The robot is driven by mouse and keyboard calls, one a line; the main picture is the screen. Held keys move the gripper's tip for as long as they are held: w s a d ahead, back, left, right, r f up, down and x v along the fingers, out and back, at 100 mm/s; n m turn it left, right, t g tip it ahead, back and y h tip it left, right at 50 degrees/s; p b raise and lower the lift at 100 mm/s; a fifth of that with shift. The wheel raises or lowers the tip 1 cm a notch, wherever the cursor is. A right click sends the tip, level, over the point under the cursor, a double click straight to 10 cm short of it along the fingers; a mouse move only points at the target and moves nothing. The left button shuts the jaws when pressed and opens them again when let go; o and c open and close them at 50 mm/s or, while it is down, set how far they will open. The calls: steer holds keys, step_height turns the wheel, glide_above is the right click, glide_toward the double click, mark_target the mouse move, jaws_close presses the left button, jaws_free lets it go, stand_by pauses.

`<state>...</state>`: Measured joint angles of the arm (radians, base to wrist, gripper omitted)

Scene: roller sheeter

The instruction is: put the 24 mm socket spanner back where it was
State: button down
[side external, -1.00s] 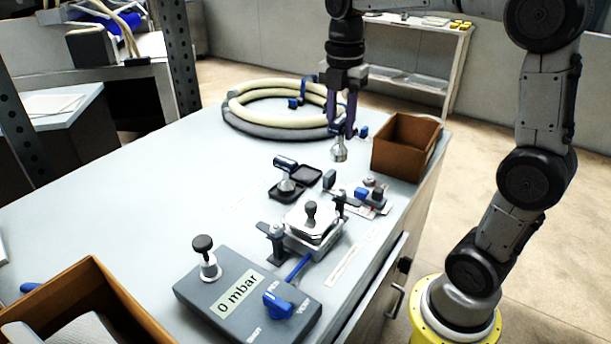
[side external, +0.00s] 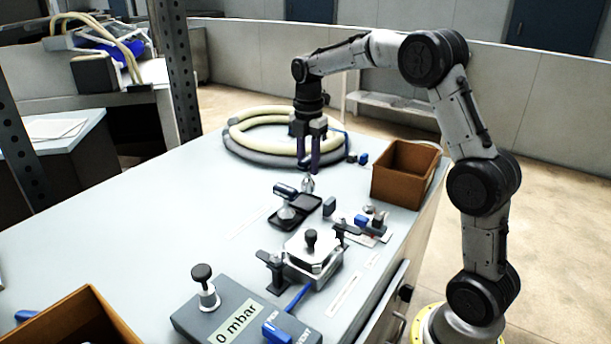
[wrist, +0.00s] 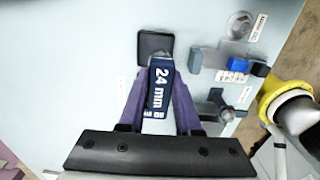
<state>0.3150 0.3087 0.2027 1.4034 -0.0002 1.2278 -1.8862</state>
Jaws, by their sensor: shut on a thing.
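The 24 mm socket spanner (wrist: 160,88) is between my gripper's purple fingers, its dark blue handle with the white "24 mm" label facing the wrist camera. In the side view, my gripper (side external: 308,172) is shut on it, with the silver socket end (side external: 308,185) pointing down below the fingertips. It hangs close above the far right part of a black two-part tray (side external: 309,206); I cannot tell whether it touches. In the wrist view, an empty dark square (wrist: 154,42) shows just beyond the spanner.
A clamped metal block with a black knob (side external: 312,250) stands nearer the camera, beside a grey "0 mbar" box (side external: 222,312). A brown box (side external: 403,172) and coiled hose (side external: 250,150) stand farther back.

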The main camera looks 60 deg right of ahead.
mark_target(306, 175)
steer(key=shift+w+f, duration=0.2)
steer(key=shift+w+d+f, duration=0.1)
steer(key=shift+w+f, duration=0.05)
steer(key=shift+f, duration=0.8)
steer(key=shift+w+d+f, duration=0.1)
steer(key=shift+w+f, duration=0.05)
steer(key=shift+f, duration=0.8)
steer(key=shift+f, duration=0.15)
steer(key=c, duration=0.6)
jaws_free()
